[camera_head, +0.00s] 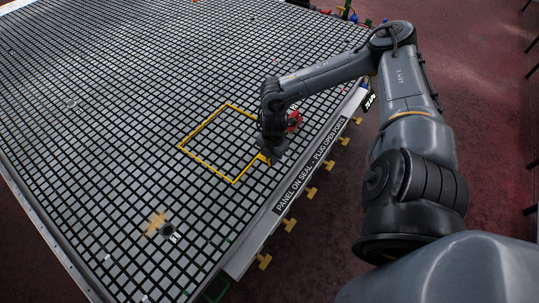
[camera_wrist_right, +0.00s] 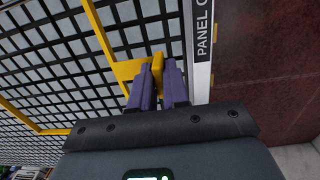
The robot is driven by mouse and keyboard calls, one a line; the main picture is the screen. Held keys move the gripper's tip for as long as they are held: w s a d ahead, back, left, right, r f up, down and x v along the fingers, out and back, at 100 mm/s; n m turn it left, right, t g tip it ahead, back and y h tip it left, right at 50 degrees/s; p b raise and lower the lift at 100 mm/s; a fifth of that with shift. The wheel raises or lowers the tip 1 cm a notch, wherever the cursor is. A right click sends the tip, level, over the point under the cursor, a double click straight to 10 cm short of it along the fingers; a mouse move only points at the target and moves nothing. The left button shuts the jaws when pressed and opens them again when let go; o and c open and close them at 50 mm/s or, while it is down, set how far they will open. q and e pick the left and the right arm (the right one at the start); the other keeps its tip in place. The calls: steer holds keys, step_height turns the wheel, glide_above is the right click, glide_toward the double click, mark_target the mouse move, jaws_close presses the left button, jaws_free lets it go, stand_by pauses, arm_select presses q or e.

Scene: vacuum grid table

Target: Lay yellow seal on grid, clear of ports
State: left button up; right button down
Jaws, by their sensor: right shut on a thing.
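The yellow seal (camera_head: 207,124) is a thin square frame lying flat, or nearly so, over the black-lined grid table (camera_head: 150,60) near its right edge. My right gripper (camera_head: 267,155) is at the seal's near right corner. In the right wrist view the purple fingers of my right gripper (camera_wrist_right: 163,88) are shut on a yellow tab of the seal (camera_wrist_right: 130,68). The views do not settle whether the seal touches the grid. Part of its right side is hidden behind my arm. My left gripper is not in view.
A dark round port (camera_head: 167,230) marked H sits near the front of the grid beside a tan patch (camera_head: 157,222). A red object (camera_head: 294,120) is by my right wrist. A labelled rail (camera_head: 312,165) with yellow knobs runs along the table's right edge. Much of the grid is clear.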

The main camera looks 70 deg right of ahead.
steer(key=shift+w+a+f, duration=0.1)
steer(key=shift+w+a, duration=0.05)
steer(key=shift+a, duration=0.25)
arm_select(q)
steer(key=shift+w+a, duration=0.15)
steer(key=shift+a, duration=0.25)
arm_select(e)
steer(key=shift+d, duration=0.15)
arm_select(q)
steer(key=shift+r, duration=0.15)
arm_select(e)
step_height(320, 180, down, 5)
steer(key=shift+r+b, duration=0.15)
steer(key=shift+b, duration=0.9)
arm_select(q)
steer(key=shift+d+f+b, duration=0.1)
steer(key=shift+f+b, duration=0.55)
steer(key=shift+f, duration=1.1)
arm_select(e)
steer(key=shift+f, duration=1.4)
arm_select(q)
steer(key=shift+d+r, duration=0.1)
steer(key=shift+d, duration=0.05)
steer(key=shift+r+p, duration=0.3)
steer(key=shift+p, duration=0.1)
arm_select(e)
steer(key=shift+f, duration=0.1)
